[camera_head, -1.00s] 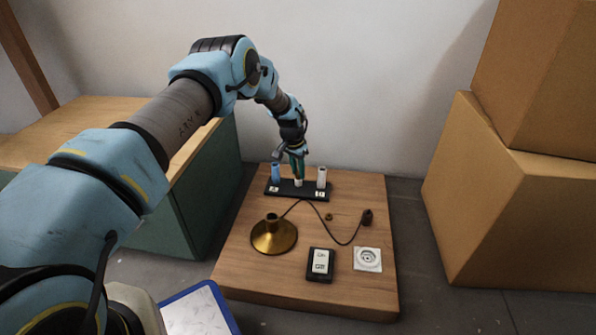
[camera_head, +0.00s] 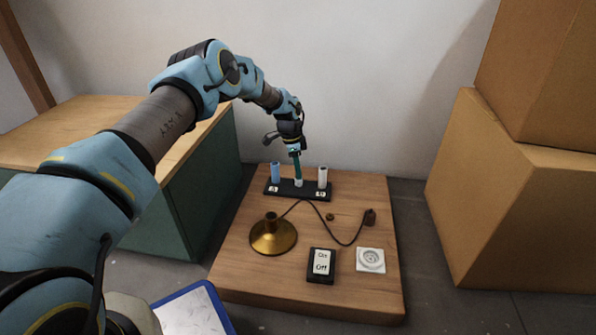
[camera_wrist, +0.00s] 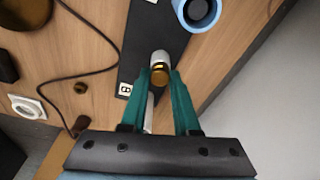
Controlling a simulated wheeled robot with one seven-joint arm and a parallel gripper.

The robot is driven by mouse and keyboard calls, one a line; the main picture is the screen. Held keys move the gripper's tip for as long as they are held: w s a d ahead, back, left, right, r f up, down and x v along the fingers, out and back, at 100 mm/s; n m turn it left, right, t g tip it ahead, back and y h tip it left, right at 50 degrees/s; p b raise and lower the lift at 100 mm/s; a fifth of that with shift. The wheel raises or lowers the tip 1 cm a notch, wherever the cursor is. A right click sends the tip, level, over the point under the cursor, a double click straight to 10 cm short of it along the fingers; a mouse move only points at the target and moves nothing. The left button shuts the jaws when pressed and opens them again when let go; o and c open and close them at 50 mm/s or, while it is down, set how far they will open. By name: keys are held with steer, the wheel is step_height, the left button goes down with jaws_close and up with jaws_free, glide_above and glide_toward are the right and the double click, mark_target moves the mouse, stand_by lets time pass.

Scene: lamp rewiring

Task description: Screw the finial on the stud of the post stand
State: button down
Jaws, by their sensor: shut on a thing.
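The post stand (camera_head: 308,188) is a black bar at the back of the wooden board, and its dark base also shows in the wrist view (camera_wrist: 138,62). It carries a blue post (camera_head: 275,173), a short white middle post (camera_head: 298,183) and a taller white post (camera_head: 322,177). My gripper (camera_head: 298,177) points down over the middle post. In the wrist view its green fingers (camera_wrist: 160,82) are shut on a small brass piece, apparently the finial (camera_wrist: 160,76). It lines up with the white middle post (camera_wrist: 160,57). The stud is hidden, and I cannot tell whether the threads engage.
On the board are a brass lamp base (camera_head: 273,236) with a dark cord, a small brass piece (camera_head: 330,217), a brown plug-like end (camera_head: 369,217), an On/Off switch (camera_head: 321,263) and a white socket (camera_head: 370,260). Cardboard boxes (camera_head: 520,215) stand at right.

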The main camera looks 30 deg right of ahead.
steer(key=shift+f+m+b, duration=0.3)
steer(key=shift+m+b, duration=0.2)
steer(key=shift+m, duration=0.3)
steer(key=shift+r+p, duration=0.2)
steer(key=shift+p, duration=0.1)
steer(key=shift+f+m+b, duration=0.15)
steer(key=shift+m+b, duration=0.25)
steer(key=shift+b, duration=0.05)
steer(key=shift+m+g+b, duration=0.3)
steer(key=shift+m+b, duration=0.05)
steer(key=shift+m, duration=0.55)
steer(key=c, duration=0.6)
jaws_free()
steer(key=shift+r, duration=0.2)
steer(key=shift+r, duration=0.1)
